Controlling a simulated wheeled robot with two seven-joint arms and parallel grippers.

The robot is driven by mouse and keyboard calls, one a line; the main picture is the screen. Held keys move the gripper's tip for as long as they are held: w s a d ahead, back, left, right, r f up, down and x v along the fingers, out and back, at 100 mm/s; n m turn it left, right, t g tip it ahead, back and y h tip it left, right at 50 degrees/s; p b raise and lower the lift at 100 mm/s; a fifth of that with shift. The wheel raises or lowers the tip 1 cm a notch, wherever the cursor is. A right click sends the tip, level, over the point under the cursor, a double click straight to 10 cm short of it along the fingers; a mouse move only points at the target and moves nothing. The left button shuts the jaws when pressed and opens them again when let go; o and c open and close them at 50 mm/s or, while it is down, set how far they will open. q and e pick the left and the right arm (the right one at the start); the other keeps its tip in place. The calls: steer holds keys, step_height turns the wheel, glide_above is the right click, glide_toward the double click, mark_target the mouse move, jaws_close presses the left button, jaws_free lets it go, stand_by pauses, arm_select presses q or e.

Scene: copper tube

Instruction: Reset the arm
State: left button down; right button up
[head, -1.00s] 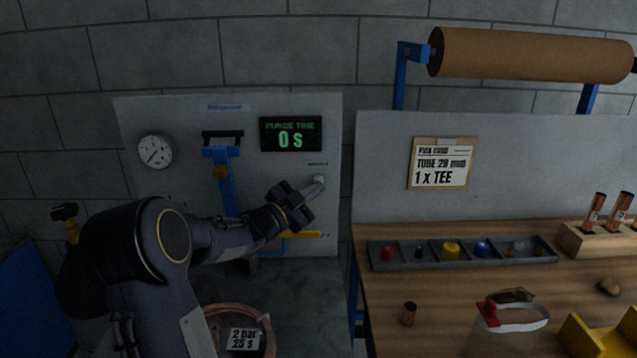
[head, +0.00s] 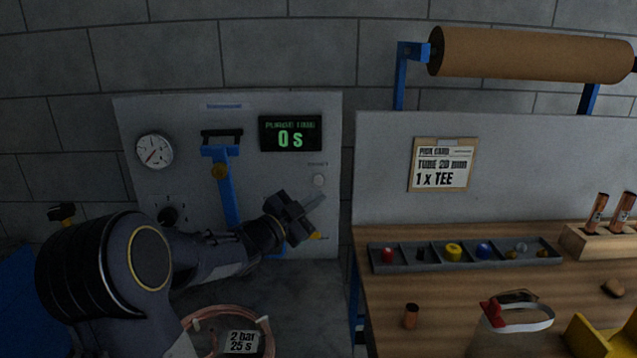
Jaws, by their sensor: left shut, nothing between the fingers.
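My left gripper (head: 314,202) is shut and empty. It is in front of the grey panel (head: 270,180), just below a round pale button (head: 319,180), and looks apart from it. My left arm comes in from the lower left and hides the lower part of the panel. My right gripper is out of view.
The panel holds a gauge (head: 155,151), a blue lever (head: 226,185) and a display (head: 290,133) reading 0 s. A copper coil (head: 268,327) lies below my arm. On the right, a wooden bench (head: 450,300) bears a parts tray (head: 375,262) and a bag (head: 500,340).

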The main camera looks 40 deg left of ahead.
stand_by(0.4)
arm_select(q)
steer(key=s+d+f+n+g+p, duration=0.1)
steer(key=s+d+f+n+g, duration=0.2)
steer(key=s+d, duration=0.5)
steer(key=s+d+f+n+g+h+p, duration=0.1)
steer(key=s+d+f+n+g, duration=0.2)
steer(key=s+d+f+g, duration=0.2)
steer(key=s+d+f+n+g+h, duration=0.1)
steer(key=s+d+f+n+g, duration=0.3)
steer(key=s+d, duration=0.7)
steer(key=s+g, duration=0.2)
steer(key=s, duration=0.1)
steer(key=shift+s+p, duration=0.4)
